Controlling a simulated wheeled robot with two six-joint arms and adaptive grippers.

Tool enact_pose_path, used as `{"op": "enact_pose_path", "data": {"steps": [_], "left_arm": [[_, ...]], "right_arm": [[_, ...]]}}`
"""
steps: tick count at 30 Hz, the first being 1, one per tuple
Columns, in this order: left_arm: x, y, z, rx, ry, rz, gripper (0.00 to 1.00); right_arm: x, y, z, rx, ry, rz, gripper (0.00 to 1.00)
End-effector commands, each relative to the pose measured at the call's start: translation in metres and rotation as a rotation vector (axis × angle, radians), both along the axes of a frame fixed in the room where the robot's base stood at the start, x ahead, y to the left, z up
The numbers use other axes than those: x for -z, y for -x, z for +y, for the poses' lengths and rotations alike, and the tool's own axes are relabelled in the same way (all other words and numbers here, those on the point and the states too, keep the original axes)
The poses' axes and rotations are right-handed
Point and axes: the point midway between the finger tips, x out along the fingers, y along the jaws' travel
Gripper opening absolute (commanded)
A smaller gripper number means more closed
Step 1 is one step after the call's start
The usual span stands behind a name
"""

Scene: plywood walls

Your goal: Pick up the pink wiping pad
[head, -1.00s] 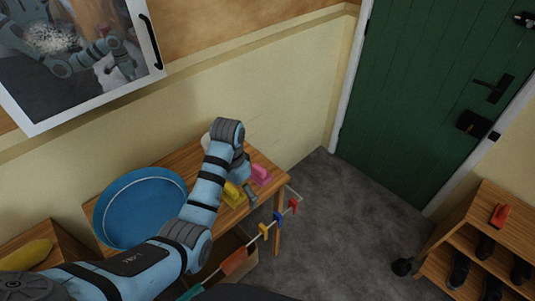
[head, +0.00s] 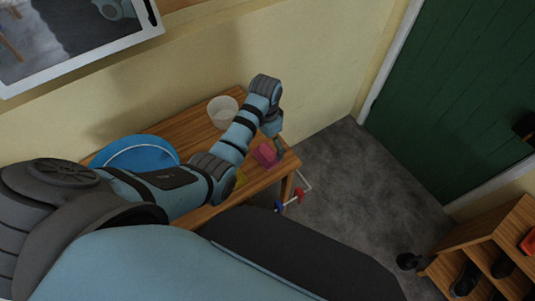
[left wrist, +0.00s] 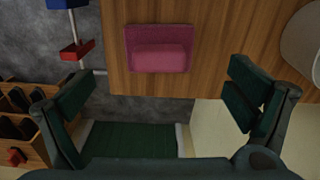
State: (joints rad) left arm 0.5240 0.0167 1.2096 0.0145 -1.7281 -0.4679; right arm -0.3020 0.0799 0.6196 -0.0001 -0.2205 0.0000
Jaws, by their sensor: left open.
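The pink wiping pad (head: 265,156) lies near the right end of the wooden table, handle side up. In the left wrist view the pad (left wrist: 160,48) sits on the wood near the table's edge, above the space between my fingers. My left gripper (head: 279,148) points down just beside the pad in the head view. In the left wrist view the left gripper (left wrist: 160,88) is open with nothing between its fingers. My right gripper does not show.
The wooden table (head: 200,125) also holds a blue basin (head: 140,152), a whitish bowl (head: 223,112) and a yellow object (head: 240,178) partly behind my arm. A shoe rack (head: 480,245) stands right.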

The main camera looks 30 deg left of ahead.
Motion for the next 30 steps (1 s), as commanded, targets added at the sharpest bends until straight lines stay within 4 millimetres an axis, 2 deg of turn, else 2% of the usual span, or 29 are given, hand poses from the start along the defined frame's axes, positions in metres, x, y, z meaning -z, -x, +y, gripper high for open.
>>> {"op": "enact_pose_path", "data": {"steps": [5,10,13,17,20,27,30], "left_arm": [[0.027,0.000,-0.001,0.000,0.000,0.008,0.98],[0.060,0.002,-0.001,0.000,0.000,0.008,0.98],[0.064,0.002,-0.001,0.000,0.000,0.006,0.98],[0.063,0.002,-0.001,0.000,0.000,0.005,0.98],[0.063,0.002,-0.001,0.000,0.000,0.006,0.85],[0.063,0.002,-0.001,0.000,0.000,0.006,0.47],[0.063,0.002,-0.001,0.000,0.000,0.006,0.47]], "right_arm": [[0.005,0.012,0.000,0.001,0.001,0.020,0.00],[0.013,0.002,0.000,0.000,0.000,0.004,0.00],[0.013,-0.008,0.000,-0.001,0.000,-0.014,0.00],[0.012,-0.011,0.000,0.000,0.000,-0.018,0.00],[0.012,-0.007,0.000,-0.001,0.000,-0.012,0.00],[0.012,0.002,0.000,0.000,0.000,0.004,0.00],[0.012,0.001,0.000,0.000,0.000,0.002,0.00]]}}
